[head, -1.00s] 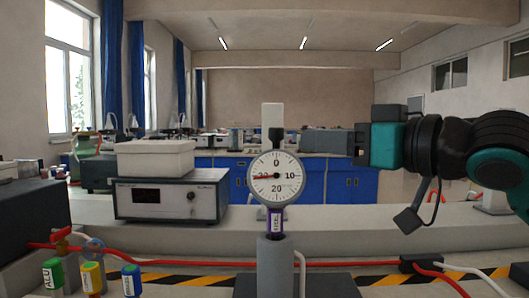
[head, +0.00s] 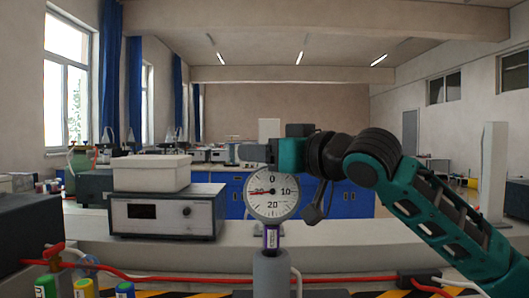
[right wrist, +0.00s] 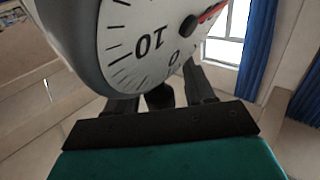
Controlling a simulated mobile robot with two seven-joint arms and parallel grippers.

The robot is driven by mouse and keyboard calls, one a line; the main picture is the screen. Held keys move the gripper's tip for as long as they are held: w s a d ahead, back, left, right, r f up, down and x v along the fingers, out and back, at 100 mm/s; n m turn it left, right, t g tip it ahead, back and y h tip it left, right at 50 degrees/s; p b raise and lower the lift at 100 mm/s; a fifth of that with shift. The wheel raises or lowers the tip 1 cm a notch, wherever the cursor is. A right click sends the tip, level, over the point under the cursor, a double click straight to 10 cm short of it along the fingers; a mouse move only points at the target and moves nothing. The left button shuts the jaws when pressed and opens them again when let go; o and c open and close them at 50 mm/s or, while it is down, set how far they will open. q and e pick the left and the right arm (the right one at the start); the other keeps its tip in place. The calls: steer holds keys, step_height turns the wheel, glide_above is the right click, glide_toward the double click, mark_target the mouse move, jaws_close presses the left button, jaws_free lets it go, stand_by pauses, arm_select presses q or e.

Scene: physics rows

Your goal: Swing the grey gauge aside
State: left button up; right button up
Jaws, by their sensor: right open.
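The grey gauge (head: 272,193) has a round white dial with a red needle. It stands upright over a purple-labelled neck (head: 272,237) and a grey cylindrical post (head: 271,272). My right gripper (head: 252,154) is at the top edge of the gauge, its fingers pointing left. In the right wrist view the gauge dial (right wrist: 140,42) is close up. The open fingers (right wrist: 160,92) there stand on either side of a short dark part at the gauge's rim. Whether they touch it I cannot tell. The gripper hides the dark stem above the dial. My left gripper is out of view.
A white block (head: 269,128) shows just above my right gripper. A grey instrument box (head: 168,213) with a white tray (head: 152,173) on top stands to the left. A red hose (head: 180,278) runs along the front, near several coloured cylinders at the lower left.

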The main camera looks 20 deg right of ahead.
jaws_close()
stand_by(0.5)
